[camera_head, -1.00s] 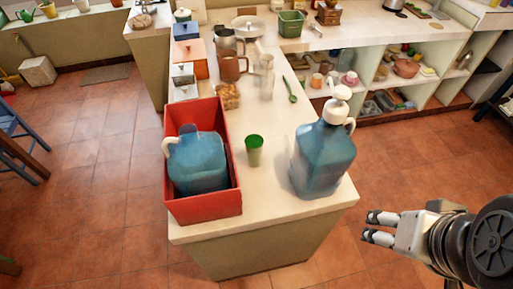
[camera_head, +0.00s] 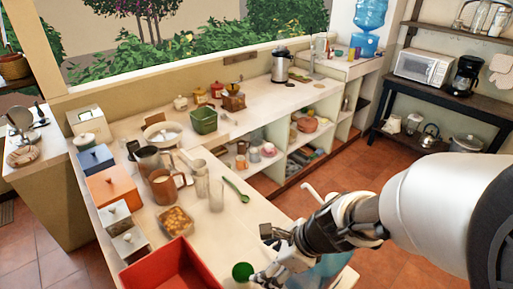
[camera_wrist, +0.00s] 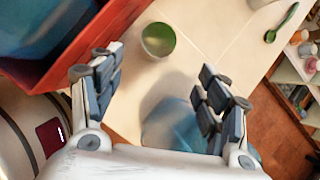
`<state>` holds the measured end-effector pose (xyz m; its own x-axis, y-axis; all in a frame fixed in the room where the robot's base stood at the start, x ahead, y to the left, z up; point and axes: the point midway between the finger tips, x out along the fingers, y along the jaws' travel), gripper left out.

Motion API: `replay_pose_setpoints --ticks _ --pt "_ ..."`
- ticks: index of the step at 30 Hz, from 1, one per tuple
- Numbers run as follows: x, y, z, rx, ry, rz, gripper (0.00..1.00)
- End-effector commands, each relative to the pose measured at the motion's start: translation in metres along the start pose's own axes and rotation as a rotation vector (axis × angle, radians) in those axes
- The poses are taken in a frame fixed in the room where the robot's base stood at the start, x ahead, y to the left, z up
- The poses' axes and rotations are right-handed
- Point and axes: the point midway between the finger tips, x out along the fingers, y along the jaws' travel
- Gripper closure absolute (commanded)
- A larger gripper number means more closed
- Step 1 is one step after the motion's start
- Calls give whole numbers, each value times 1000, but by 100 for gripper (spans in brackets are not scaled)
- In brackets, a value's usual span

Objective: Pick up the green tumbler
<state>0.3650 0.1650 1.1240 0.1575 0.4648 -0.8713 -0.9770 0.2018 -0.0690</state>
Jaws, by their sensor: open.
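The green tumbler (camera_head: 243,271) stands on the pale counter, close to the red crate (camera_head: 170,268). In the wrist view, the tumbler (camera_wrist: 158,40) appears from above, with its round open rim beyond the fingertips. My gripper (camera_head: 262,258) is over the counter, just right of the tumbler in the head view, where my arm hides part of it. In the wrist view, my gripper (camera_wrist: 160,72) has its fingers spread wide with nothing held between them. The tumbler lies ahead of the gap, and no contact shows.
A blue jug (camera_head: 330,266) is partly hidden under my arm; its blue body (camera_wrist: 172,128) shows below the fingers in the wrist view. The red crate (camera_wrist: 25,75) borders the left finger. Bare counter surrounds the tumbler's far side.

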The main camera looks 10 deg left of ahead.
Motion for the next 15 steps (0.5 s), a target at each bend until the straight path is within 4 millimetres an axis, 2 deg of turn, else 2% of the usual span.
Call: replay_pose_setpoints --ticks 3,8,15 --pt "11 -3 -1 104 -1 6 31" --pt "31 -3 -2 136 -2 9 31" --pt "84 -1 -4 131 -1 10 31"
